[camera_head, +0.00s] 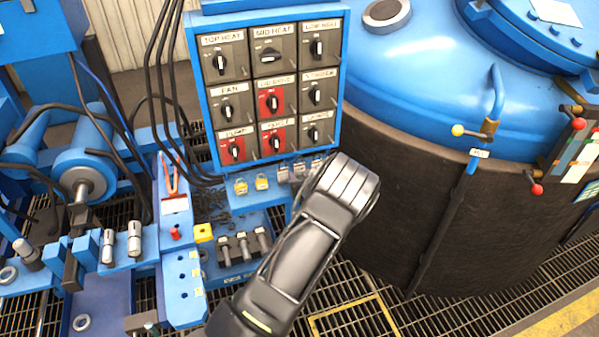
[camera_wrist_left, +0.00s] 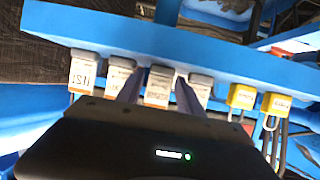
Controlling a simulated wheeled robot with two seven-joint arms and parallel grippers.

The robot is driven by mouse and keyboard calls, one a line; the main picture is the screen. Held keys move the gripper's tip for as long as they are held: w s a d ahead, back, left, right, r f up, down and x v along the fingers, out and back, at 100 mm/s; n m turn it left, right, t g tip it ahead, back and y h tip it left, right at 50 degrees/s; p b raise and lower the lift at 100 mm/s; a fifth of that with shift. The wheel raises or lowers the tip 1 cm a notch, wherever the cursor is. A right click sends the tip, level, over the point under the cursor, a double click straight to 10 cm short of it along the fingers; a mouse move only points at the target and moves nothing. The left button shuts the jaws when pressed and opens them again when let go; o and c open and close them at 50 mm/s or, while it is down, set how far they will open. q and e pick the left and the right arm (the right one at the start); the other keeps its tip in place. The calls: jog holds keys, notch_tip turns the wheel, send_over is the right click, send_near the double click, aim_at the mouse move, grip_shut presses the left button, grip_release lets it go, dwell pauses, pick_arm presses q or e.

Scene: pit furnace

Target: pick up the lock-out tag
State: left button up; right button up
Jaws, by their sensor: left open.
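Several small white and grey tags with orange or dark print hang in a row under a blue ledge in the left wrist view; the print is too blurred to tell which is the lock-out tag. One tag (camera_wrist_left: 158,88) sits between the two fingers of my left gripper (camera_wrist_left: 159,94). The fingers are open and stand on either side of it, with no visible grip. In the head view the tags (camera_head: 284,173) hang below the switch panel, partly hidden by my left wrist. My left gripper (camera_head: 314,172) is there too, its fingertips hidden. My right gripper is not in view.
Neighbouring tags (camera_wrist_left: 83,72) hang close on the left, another (camera_wrist_left: 201,86) on the right. Yellow padlocks (camera_wrist_left: 241,98) hang further right. The switch panel (camera_head: 268,90) stands just above, and the large furnace vessel (camera_head: 430,190) is close on the right.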

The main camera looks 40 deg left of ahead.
pick_arm(q)
jog(key=shift+c, duration=0.3)
grip_shut()
dwell(0.3)
